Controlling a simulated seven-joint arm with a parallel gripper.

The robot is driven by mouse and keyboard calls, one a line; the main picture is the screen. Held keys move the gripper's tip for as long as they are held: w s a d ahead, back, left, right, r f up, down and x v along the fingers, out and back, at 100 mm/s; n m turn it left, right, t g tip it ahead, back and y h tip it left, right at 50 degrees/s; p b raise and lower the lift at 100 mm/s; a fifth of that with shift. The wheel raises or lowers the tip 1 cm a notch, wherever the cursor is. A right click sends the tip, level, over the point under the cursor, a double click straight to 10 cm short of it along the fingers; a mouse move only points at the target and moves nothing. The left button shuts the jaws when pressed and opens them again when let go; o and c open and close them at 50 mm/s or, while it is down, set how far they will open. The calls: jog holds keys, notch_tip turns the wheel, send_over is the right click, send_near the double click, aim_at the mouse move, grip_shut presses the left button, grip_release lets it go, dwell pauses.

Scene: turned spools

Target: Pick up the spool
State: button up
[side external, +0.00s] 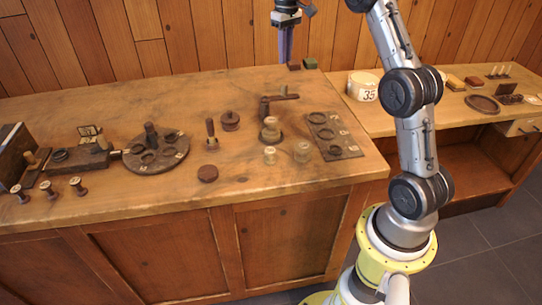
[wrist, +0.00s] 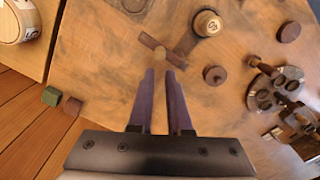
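Several turned spools stand on the wooden bench, and I cannot tell which one the task means. Small dark spools (side external: 49,190) stand at the front left. My gripper (side external: 286,58) hangs above the bench's back edge, well away from the spools. The wrist view shows its two fingers (wrist: 160,75) apart with nothing between them.
A dark block with a lever (side external: 278,100) and a board with round recesses (side external: 333,138) stand near the spools. Further left is a round dark turntable (side external: 156,152). Small green (side external: 310,63) and brown (side external: 294,66) blocks lie at the back edge. The back middle is clear.

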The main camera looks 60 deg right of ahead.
jog(key=o, duration=0.8)
jog(key=shift+w+d+m, duration=0.1)
jog(key=shift+w+m, duration=0.05)
jog(key=shift+m, duration=0.75)
notch_tip(320, 180, down, 3)
jog(key=a+m, duration=0.2)
jog(key=m, duration=1.2)
send_over(270, 150)
notch_tip(270, 150, down, 2)
jog(key=f, duration=0.8)
jog(key=shift+d+f, duration=0.25)
jog(key=shift+f, duration=0.05)
jog(key=shift+a+f, duration=0.15)
jog(key=shift+f, duration=1.2)
jog(key=shift+a+f, duration=0.1)
jog(key=shift+f, duration=1.2)
